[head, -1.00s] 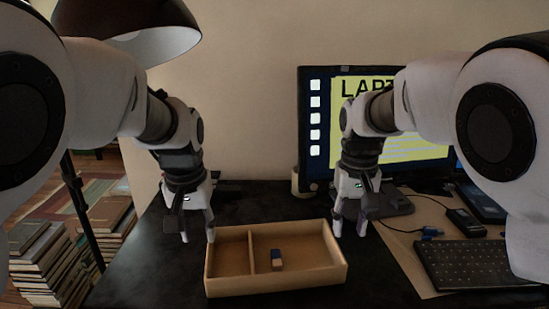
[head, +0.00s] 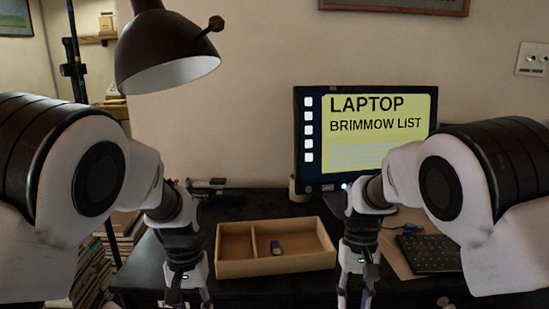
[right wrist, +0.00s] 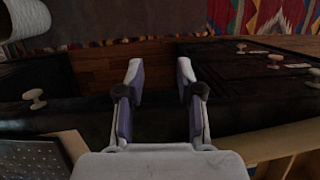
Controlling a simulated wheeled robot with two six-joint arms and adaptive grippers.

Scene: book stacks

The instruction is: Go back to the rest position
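My left gripper (head: 187,297) hangs low at the bottom of the head view, left of and nearer to me than the wooden tray. Its fingers are apart with nothing seen between them, and their tips are at the picture's edge. My right gripper (head: 357,292) hangs to the right of the tray, also pointing down. In the right wrist view the right gripper (right wrist: 160,78) is open and empty, with dark drawer fronts and floor beyond its fingers.
The wooden tray (head: 290,265) stands on the black desk with a small blue-and-white block (head: 276,248) in its right compartment. A monitor (head: 365,140) reads "LAPTOP BRIMMOW LIST". A keyboard (head: 428,253) lies right. A lamp (head: 165,50) hangs upper left; book stacks stand left.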

